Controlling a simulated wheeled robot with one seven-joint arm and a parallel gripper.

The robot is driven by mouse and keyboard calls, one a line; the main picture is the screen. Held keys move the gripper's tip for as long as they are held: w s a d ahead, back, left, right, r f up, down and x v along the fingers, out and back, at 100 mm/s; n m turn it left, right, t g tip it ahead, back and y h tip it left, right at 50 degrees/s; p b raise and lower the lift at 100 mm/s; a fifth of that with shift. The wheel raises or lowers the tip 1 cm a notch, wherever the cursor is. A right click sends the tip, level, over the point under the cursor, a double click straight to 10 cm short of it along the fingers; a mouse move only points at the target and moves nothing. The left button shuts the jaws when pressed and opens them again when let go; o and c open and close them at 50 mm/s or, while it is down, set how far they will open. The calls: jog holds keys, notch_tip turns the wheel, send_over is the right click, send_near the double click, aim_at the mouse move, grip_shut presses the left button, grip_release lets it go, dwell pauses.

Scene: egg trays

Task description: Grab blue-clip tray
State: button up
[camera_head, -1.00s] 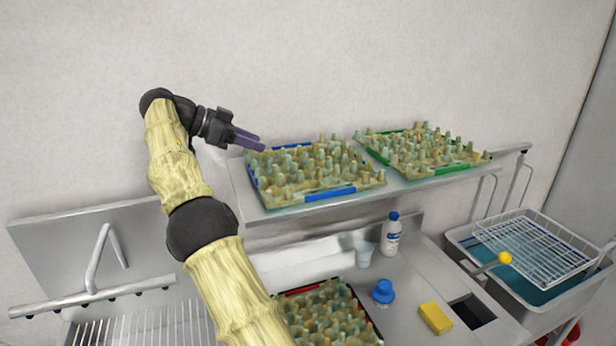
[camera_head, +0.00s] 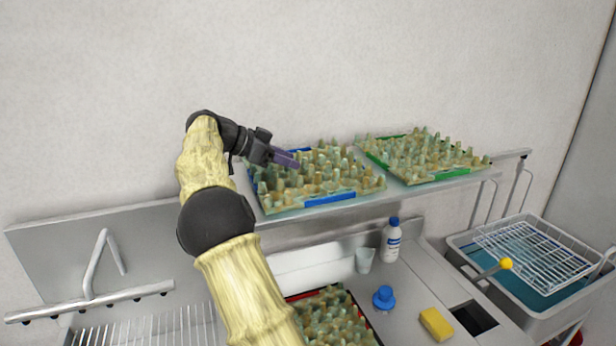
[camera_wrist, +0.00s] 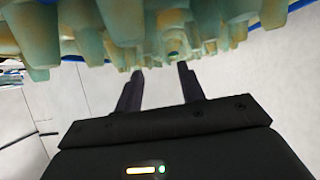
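The blue-clip tray (camera_head: 268,208), an egg tray with blue clips on its front and back edges, rests on the wall shelf, left of the green-clip tray. My gripper (camera_head: 297,161) is over the left part of the blue-clip tray in the head view, and its fingers overlap the pegs there. In the wrist view my gripper (camera_wrist: 160,76) shows two dark fingers spread apart, with nothing seen between them. The tray's pale green pegs (camera_wrist: 125,25) fill the top of that view, close to the fingertips. I cannot tell whether the fingers touch them.
The green-clip tray (camera_head: 440,176) stands on the shelf (camera_head: 400,192) to the right. Below are a red-clip tray (camera_head: 296,297), a bottle (camera_head: 391,240), a cup (camera_head: 365,260), a blue cap-like object (camera_head: 383,297) and a yellow sponge (camera_head: 436,323). A wire rack (camera_head: 535,255) sits in the right basin.

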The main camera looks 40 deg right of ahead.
aim_at(309, 166)
jog(key=shift+s+d+f+p, duration=0.15)
jog(key=shift+s+d+p, duration=0.05)
jog(key=shift+d+p, duration=0.4)
jog(key=p+x, duration=0.1)
jog(key=x, duration=0.2)
jog(key=shift+d, duration=0.25)
jog(key=shift+d+f, duration=0.2)
jog(key=shift+f, duration=0.05)
jog(key=shift+w+a+f, duration=0.1)
jog(key=shift+w, duration=0.05)
jog(key=shift+a, duration=0.15)
jog(key=shift+d, duration=0.3)
jog(key=shift+s+a, duration=0.15)
jog(key=shift+s, duration=0.1)
grip_shut()
